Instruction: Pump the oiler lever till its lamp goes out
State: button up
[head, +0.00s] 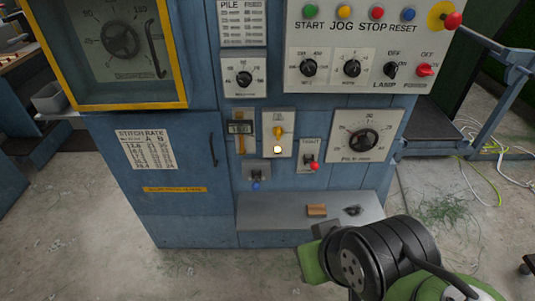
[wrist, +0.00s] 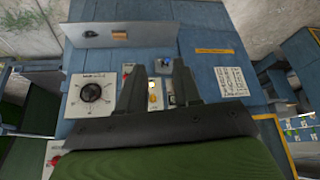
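A pale plate (head: 278,132) on the blue cabinet front carries a yellow-knobbed lever (head: 278,131) above a lamp (head: 278,149) that glows warm white. It looks like the oiler, but its label is too small to read. In the wrist view, which is upside down, the plate (wrist: 154,94) shows between my gripper's fingers. My gripper (wrist: 157,68) is open and empty, its two dark fingers apart. It is away from the lever, not touching it. In the head view my arm's end is at the lower right, below the plate; its fingertips are hard to make out.
Beside the plate are a red-knobbed switch (head: 314,165), a blue-knobbed lever (head: 256,185), a gauge with a yellow strip (head: 241,129) and a large dial (head: 365,136). A grey ledge (head: 285,212) juts out below, with a small wooden block (head: 316,210) on it. Cables lie on the right floor.

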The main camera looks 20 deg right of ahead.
aim_at(256, 186)
jog(key=i+j, duration=0.45)
jog(key=i, duration=0.15)
jog(key=i+j, duration=0.45)
jog(key=i, duration=0.2)
